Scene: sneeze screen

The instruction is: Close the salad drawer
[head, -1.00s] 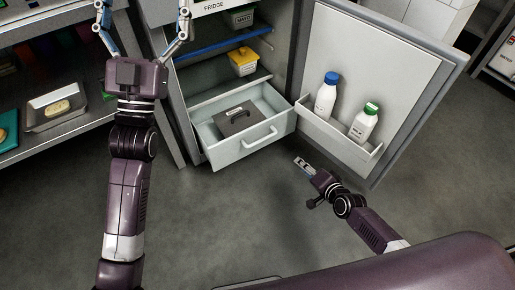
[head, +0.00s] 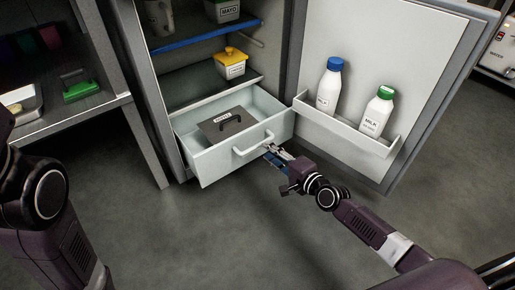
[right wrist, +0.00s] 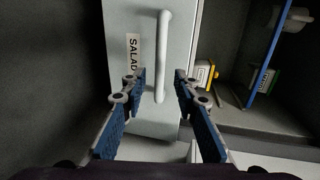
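The salad drawer (head: 222,158) is a pale, open-topped drawer at the bottom of the fridge, pulled out past the shelf above. A dark lidded container (head: 222,127) sits inside it. Its bar handle (head: 253,145) is on the front; in the right wrist view the drawer front (right wrist: 145,118) shows a SALAD label (right wrist: 132,54). My right gripper (head: 270,152) is just in front of the handle. In the right wrist view its open fingers (right wrist: 160,80) lie either side of the handle's line; contact cannot be told. My left gripper is out of view.
The open fridge door (head: 375,65) stands on the right, with two milk bottles (head: 329,85) (head: 377,112) in its rack. A yellow-lidded tub (head: 232,65) is on the shelf above the drawer. A steel counter (head: 75,112) is at left. The floor in front is clear.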

